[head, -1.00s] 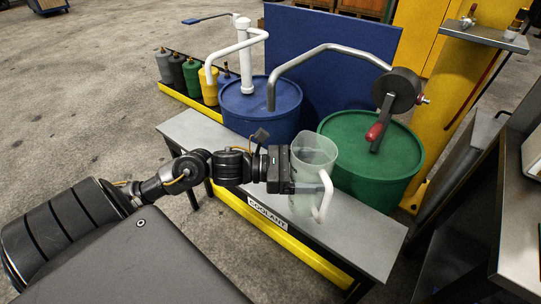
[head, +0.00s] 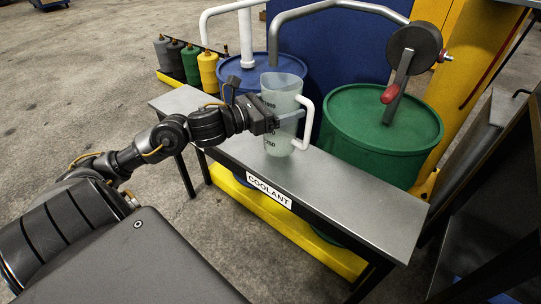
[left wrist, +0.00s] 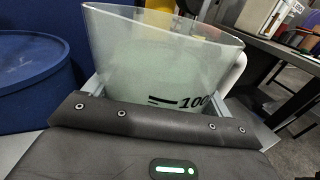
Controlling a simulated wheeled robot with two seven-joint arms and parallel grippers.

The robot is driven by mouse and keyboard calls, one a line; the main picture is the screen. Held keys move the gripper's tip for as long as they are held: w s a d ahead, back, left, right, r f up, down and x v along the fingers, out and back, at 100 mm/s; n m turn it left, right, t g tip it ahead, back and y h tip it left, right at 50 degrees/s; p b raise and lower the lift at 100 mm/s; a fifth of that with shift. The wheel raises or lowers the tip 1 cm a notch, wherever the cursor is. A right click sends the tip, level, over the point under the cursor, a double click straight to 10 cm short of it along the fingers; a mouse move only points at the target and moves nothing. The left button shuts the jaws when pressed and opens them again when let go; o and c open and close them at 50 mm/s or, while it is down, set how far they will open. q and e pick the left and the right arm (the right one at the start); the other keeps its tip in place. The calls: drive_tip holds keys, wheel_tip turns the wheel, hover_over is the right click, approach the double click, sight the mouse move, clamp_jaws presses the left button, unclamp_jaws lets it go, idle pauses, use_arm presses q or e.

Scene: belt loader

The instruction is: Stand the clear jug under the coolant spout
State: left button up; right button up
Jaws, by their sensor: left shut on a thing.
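The clear jug (head: 283,98) is upright, with black marks and a white handle on its right. My left gripper (head: 286,122) is shut around the jug's body. In the left wrist view the jug (left wrist: 160,60) fills the middle, with a finger on each side. The jug's base shows over the grey bench top (head: 345,190), which has a COOLANT label on its front edge; I cannot tell whether it touches. A grey bent spout (head: 273,50) comes down just behind the jug's rim; its end is hidden. A white spout (head: 204,28) hangs further left. My right gripper is not in view.
A blue drum (head: 235,75) stands behind the bench at left, a green drum (head: 375,110) with a crank pump (head: 414,50) at right. Several coloured bottles (head: 191,65) stand at the far left. The bench is clear to the right of the jug.

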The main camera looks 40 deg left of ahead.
sight(275, 69)
use_arm(q)
drive_tip(key=a+r+p, duration=0.1)
drive_tip(key=r+p, duration=0.1)
drive_tip(key=p, duration=0.1)
drive_tip(key=a+r+n+y+p, duration=0.1)
drive_tip(key=r+p, duration=0.2)
drive_tip(key=r+y+p, duration=0.1)
drive_tip(key=r+p, duration=0.1)
drive_tip(key=p, duration=0.2)
drive_tip(key=shift+w+a+r+t, duration=0.2)
drive_tip(key=shift+a+r+t, duration=0.2)
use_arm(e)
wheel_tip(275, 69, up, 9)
use_arm(q)
wheel_tip(275, 69, down, 10)
drive_tip(key=b, duration=0.2)
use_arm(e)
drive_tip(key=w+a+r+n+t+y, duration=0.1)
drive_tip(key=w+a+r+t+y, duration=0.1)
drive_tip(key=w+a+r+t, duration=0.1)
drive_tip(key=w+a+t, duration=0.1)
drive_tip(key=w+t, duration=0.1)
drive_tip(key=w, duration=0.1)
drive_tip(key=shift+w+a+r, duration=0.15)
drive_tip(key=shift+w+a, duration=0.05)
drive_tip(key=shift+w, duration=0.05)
use_arm(q)
drive_tip(key=shift+f, duration=0.2)
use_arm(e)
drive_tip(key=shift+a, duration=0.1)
